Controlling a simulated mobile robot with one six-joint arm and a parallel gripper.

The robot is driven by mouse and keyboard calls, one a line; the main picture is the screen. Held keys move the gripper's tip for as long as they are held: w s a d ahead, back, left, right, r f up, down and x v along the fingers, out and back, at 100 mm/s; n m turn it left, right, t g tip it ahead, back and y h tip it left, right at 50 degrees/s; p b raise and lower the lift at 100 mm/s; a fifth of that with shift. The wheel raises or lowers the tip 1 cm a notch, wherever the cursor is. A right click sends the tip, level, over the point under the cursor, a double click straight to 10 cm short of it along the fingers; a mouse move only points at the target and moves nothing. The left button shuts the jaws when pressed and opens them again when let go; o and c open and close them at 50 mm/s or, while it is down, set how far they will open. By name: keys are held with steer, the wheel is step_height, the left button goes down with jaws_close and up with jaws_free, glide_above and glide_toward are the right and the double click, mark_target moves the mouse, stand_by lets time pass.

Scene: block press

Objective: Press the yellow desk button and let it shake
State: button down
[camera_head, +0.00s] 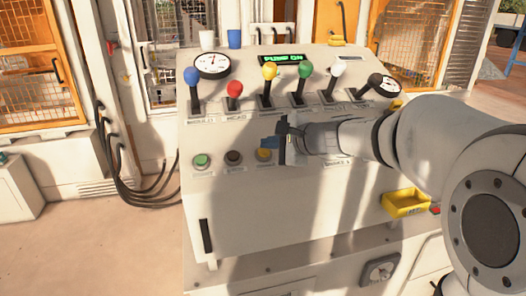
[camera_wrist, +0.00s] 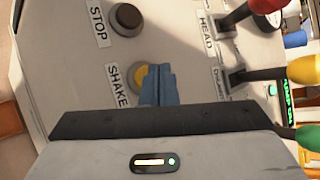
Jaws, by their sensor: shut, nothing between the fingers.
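The yellow button (camera_head: 264,155) sits on the front of the sloped desk panel, right of the dark button (camera_head: 233,157). In the wrist view the yellow button (camera_wrist: 139,74) lies next to the label SHAKE, partly hidden by my fingers. My gripper (camera_head: 270,143) has blue fingertips, shut together and empty, at the upper right edge of the yellow button. In the wrist view my gripper (camera_wrist: 160,75) overlaps the button's right side. I cannot tell whether the fingertips touch it.
A green button (camera_head: 202,160) is left of the dark one, which is labelled STOP (camera_wrist: 126,19). Levers with blue (camera_head: 191,75), red (camera_head: 234,89), yellow (camera_head: 270,71), green (camera_head: 305,68) and white (camera_head: 338,68) knobs stand behind. A display (camera_head: 283,59) reads PUMP ON.

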stand_by(0.8)
steer(key=shift+w+a+f+b, duration=0.1)
steer(key=shift+w+f+b, duration=0.1)
steer(key=shift+f+b, duration=0.3)
steer(key=shift+w+f+b, duration=0.15)
steer(key=shift+f+b, duration=0.2)
steer(key=shift+b, duration=0.2)
stand_by(0.6)
steer(key=shift+r, duration=0.15)
steer(key=shift+s+r+p, duration=0.35)
steer(key=shift+r+p, duration=0.1)
steer(key=shift+r, duration=0.25)
steer(key=r+p, duration=0.1)
steer(key=s+r+p, duration=0.1)
steer(key=r, duration=0.1)
steer(key=s+r+p, duration=0.1)
steer(key=shift+d+r, duration=0.3)
steer(key=shift+d, duration=0.1)
